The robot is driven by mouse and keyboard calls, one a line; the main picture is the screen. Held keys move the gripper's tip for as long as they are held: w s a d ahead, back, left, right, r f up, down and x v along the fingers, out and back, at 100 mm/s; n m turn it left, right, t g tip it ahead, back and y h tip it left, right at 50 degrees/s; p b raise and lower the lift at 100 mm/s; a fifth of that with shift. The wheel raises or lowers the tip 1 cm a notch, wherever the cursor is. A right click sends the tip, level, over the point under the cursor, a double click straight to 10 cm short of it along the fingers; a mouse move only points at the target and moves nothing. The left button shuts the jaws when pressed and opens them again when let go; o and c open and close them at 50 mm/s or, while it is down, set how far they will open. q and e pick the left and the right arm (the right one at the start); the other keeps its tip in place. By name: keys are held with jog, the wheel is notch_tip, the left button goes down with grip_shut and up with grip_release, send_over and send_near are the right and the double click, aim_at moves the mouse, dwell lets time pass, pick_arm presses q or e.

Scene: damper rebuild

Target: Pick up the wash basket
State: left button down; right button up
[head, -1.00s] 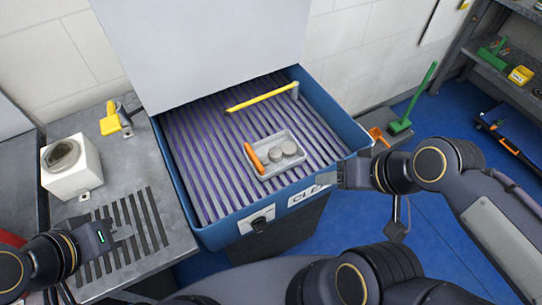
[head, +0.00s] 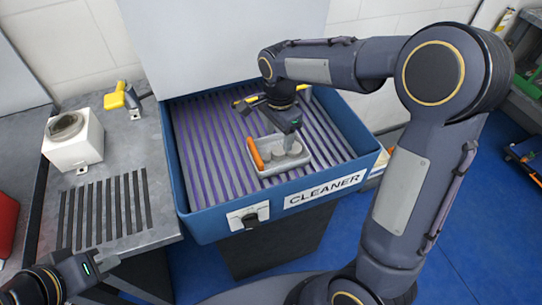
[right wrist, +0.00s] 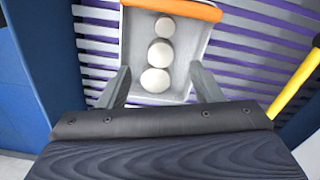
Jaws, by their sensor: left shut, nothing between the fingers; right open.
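The wash basket (head: 273,166) is a small grey tray with an orange handle (head: 255,154) along its left side. My right gripper (head: 287,143) is above the basket in the head view. In the right wrist view its two fingers (right wrist: 160,88) are apart, near the basket's end wall, with the basket (right wrist: 203,25) and its orange handle ahead. I cannot tell whether they touch it. My left gripper (head: 109,264) is shut and empty at the lower left, over the front of the metal bench.
A yellow-handled wand (head: 243,101) lies at the back of the cleaner, partly behind my right arm. The cleaner's raised lid (head: 220,40) stands behind.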

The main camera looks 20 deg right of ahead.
aim_at(277, 151)
notch_tip(277, 151, down, 6)
jog(key=shift+a+f, duration=0.1)
jog(key=shift+f, duration=0.1)
jog(key=shift+c, duration=0.3)
jog(key=shift+r, duration=0.1)
grip_shut()
